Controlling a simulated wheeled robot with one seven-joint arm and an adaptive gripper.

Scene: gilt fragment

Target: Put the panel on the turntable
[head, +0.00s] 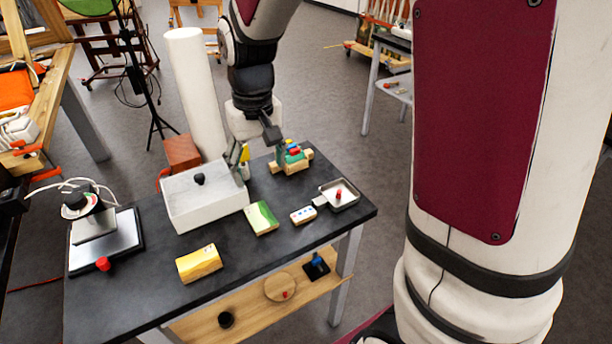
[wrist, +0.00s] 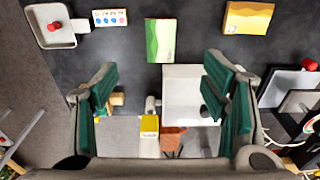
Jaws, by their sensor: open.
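Two small painted panels lie flat on the dark table: a green one (head: 262,218) near the middle, and a yellow-orange one (head: 199,263) nearer the front left. I cannot tell which is the task's panel. In the wrist view the green panel (wrist: 161,40) lies ahead between my fingers' lines, and the yellow-orange one (wrist: 247,18) is at upper right. A round wooden disc (head: 273,289), possibly the turntable, lies on the lower shelf with a small red thing on it. My gripper (head: 259,160) is open and empty above the table's back part, beyond the green panel.
A white box (head: 206,208) with a black knob stands left of my gripper. A wooden block with coloured pieces (head: 291,160), a dotted card (head: 303,215) and a metal tray (head: 342,196) are to the right. A lamp device (head: 92,215) stands at far left.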

